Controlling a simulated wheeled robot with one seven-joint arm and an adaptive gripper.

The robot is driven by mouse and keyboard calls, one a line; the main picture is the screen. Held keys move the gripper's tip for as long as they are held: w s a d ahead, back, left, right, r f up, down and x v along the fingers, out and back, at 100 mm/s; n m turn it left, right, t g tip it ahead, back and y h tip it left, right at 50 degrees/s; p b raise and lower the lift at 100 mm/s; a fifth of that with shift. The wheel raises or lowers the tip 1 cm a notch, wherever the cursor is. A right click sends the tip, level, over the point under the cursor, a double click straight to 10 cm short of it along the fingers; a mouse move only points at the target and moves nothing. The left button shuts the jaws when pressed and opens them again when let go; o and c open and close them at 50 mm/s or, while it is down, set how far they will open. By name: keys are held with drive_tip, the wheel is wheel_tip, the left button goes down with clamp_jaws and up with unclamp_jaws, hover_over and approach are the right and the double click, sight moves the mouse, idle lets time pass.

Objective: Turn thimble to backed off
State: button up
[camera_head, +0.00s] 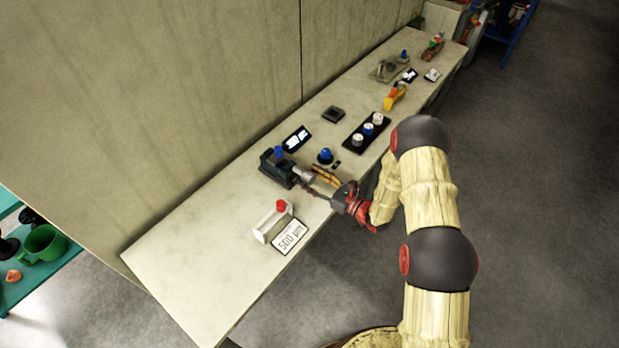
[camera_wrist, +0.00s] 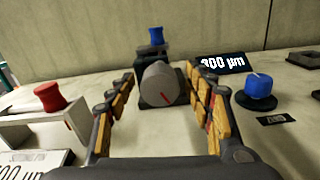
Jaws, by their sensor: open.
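The thimble (camera_wrist: 160,84) is a grey cylinder with a red line on its face, facing me in the wrist view. It sits on a dark body (camera_head: 279,166) that carries a blue knob (camera_wrist: 156,35). In the head view the thimble (camera_head: 303,174) points toward my gripper. My gripper (camera_wrist: 160,108) is open, with its yellow-padded fingers on the left and right of the thimble. The fingertips look close to its sides; I cannot tell whether they touch. A dark display (camera_wrist: 222,63) behind shows a number in µm, seemingly 300 or 900.
A white holder with a red knob (camera_head: 281,206) and a card reading 500 µm (camera_head: 290,236) stand to the left in the wrist view. A blue dial (camera_wrist: 258,86) stands to the right. A black tray of knobs (camera_head: 367,132) lies further along the bench.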

drive_tip(key=shift+w+a, duration=0.2)
drive_tip(key=shift+a, duration=0.1)
drive_tip(key=shift+c, duration=0.3)
drive_tip(key=c, duration=1.1)
